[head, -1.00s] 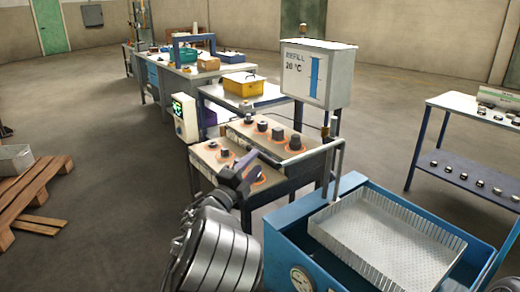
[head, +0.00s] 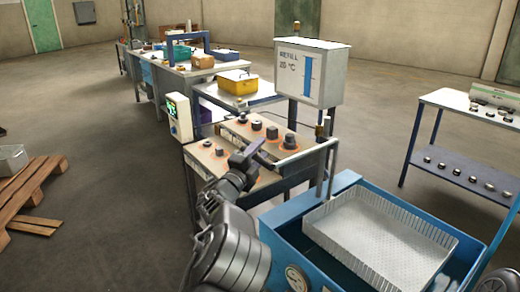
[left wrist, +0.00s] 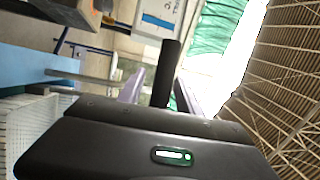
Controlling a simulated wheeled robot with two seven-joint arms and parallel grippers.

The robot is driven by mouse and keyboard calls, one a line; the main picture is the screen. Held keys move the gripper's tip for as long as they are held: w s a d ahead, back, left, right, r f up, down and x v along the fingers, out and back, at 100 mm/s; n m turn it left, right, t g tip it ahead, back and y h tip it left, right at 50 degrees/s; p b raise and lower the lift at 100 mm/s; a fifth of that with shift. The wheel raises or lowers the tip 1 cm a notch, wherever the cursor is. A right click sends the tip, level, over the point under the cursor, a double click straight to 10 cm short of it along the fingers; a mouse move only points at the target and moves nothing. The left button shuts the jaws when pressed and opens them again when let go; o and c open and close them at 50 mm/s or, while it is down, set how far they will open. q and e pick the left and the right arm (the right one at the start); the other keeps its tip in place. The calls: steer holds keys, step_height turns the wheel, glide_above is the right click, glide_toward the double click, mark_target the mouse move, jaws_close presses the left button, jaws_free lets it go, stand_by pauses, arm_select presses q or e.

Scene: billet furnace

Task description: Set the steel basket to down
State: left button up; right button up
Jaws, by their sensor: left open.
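The steel basket (head: 385,232) is a pale perforated tray. It sits at the top of a blue tank (head: 285,232) at the lower right of the head view, its rim above the tank's edge. A grey metal lever bar (head: 302,154) reaches left from a post beside the tank. My left gripper (head: 256,147) is at the bar's left end, open. In the left wrist view, a dark cylindrical grip (left wrist: 168,70) stands between the open fingers (left wrist: 158,92). I cannot tell whether they touch it. My right gripper is out of view.
Behind the tank stands a bench with dark metal billets (head: 271,132) on glowing orange rings. A white refill box (head: 310,72) is mounted above it. A blue-framed shelf (head: 455,170) stands at the right, a wooden pallet (head: 35,190) at the left.

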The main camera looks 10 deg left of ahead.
arm_select(q)
steer(key=shift+w, duration=0.1)
steer(key=shift+c, duration=0.4)
jaws_close()
stand_by(1.0)
